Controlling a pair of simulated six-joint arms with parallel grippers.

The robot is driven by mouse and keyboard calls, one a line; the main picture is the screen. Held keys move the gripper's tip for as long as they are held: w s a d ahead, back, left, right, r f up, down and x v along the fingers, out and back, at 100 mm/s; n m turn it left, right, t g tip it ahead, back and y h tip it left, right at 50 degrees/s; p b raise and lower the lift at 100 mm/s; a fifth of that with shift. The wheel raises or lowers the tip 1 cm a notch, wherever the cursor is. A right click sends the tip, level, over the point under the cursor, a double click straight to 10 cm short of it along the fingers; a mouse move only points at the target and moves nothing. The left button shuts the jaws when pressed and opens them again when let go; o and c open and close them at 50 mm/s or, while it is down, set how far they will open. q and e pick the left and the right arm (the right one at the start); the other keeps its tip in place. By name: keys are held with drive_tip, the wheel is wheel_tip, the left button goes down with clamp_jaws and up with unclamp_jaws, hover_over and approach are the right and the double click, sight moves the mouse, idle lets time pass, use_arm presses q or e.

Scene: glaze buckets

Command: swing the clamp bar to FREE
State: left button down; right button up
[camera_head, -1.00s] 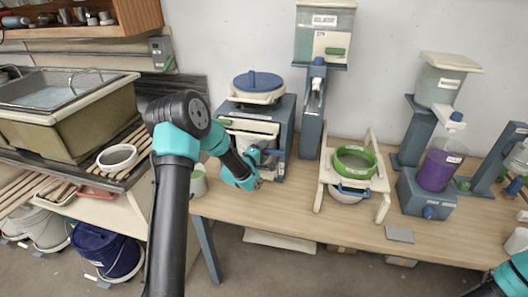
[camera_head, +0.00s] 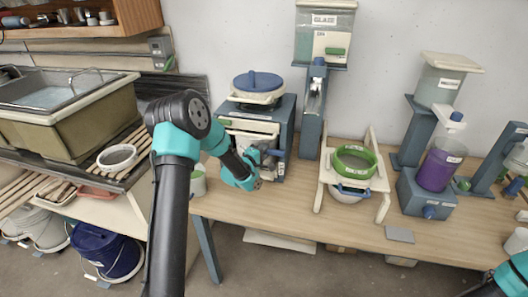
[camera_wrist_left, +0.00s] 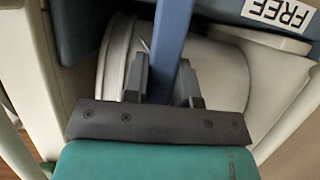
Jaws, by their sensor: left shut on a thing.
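The blue clamp bar (camera_wrist_left: 173,25) runs down between the two dark fingers of my left gripper (camera_wrist_left: 162,80) in the left wrist view. The gripper is shut on the bar. A white label reading FREE (camera_wrist_left: 279,12) shows at the upper right, on a dark blue part, with the bar to its left. In the head view my left gripper (camera_head: 262,158) is at the front right of a blue and cream machine (camera_head: 287,117). A short blue piece of the bar (camera_head: 277,153) shows just right of the fingers. My right gripper is out of the picture.
A blue-lidded tub (camera_head: 258,83) sits on top of the machine. A green ring (camera_head: 355,163) in a cream stand (camera_head: 378,182) is to the right. A pale cup (camera_head: 197,183) stands left of the gripper. The wooden table (camera_head: 290,215) is bare in front.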

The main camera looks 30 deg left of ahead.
use_arm(q)
drive_tip(key=shift+f, duration=0.15)
drive_tip(key=shift+d+f+n+t, duration=0.15)
drive_tip(key=shift+f+n+t, duration=0.25)
drive_tip(key=shift+f+n, duration=0.6)
drive_tip(key=shift+d+f+n+t+y, duration=0.1)
drive_tip(key=shift+f+n+t+y, duration=0.1)
drive_tip(key=shift+n, duration=0.4)
drive_tip(key=shift+f+n+t+y, duration=0.1)
drive_tip(key=shift+n+t, duration=0.1)
drive_tip(key=shift+n, duration=0.4)
drive_tip(key=c, duration=0.9)
unclamp_jaws()
drive_tip(key=shift+r, duration=0.1)
drive_tip(key=s, duration=0.5)
drive_tip(key=s+a+f, duration=0.1)
drive_tip(key=s, duration=0.5)
drive_tip(key=s+a+f, duration=0.1)
drive_tip(key=s, duration=0.5)
drive_tip(key=shift+f, duration=0.2)
